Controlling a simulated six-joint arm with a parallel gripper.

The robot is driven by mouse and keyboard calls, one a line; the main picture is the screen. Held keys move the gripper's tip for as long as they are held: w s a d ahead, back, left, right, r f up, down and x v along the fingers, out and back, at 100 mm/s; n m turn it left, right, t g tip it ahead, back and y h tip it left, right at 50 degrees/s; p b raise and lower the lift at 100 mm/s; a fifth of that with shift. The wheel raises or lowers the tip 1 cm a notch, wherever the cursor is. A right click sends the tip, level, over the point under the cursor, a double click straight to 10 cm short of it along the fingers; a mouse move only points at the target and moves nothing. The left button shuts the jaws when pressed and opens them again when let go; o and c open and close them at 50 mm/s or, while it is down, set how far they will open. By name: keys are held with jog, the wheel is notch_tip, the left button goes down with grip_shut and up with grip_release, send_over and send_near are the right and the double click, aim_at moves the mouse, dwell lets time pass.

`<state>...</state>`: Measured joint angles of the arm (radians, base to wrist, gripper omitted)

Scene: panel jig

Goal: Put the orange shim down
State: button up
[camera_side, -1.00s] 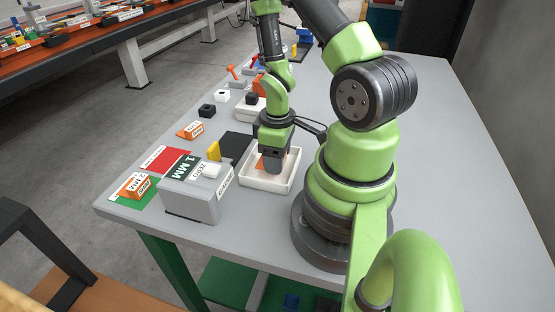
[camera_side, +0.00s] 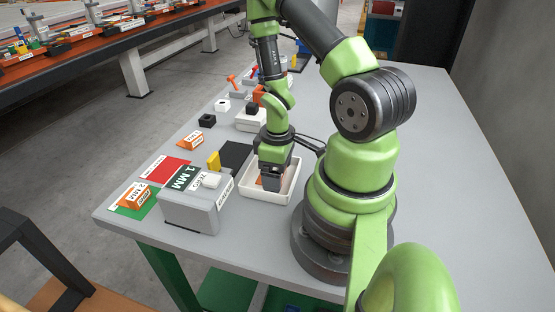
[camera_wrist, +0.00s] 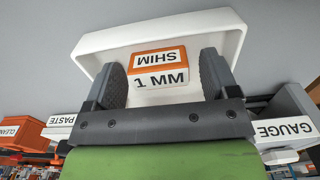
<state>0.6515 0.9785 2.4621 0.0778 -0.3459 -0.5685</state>
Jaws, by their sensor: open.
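My gripper (camera_wrist: 162,66) is open, with one dark finger on each side of the shim. The fingers are close to its ends; whether they touch cannot be told. In the side view my gripper (camera_side: 270,183) points down into the white tray (camera_side: 251,196). Only a small part of the orange shim (camera_side: 259,181) shows there, beside the fingers.
Another orange block (camera_side: 134,196) sits on a green card. The table right of my base is clear.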

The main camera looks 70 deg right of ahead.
jog(key=w+a+r+m+t, duration=0.1)
jog(key=w+a+r+t, duration=0.15)
jog(key=r, duration=0.95)
jog(key=w+a+r+m+t, duration=0.15)
jog(key=a+r, duration=0.25)
jog(key=r, duration=0.7)
jog(key=s+a+r+m+t+y, duration=0.1)
jog(key=s+a+r+t+y, duration=0.1)
jog(key=s+a+r, duration=0.3)
notch_tip(320, 180, up, 2)
jog(key=a+t, duration=0.1)
jog(key=a, duration=0.1)
jog(key=shift+a+r+m, duration=0.2)
jog(key=shift+a+m, duration=0.15)
jog(key=shift+a, duration=0.05)
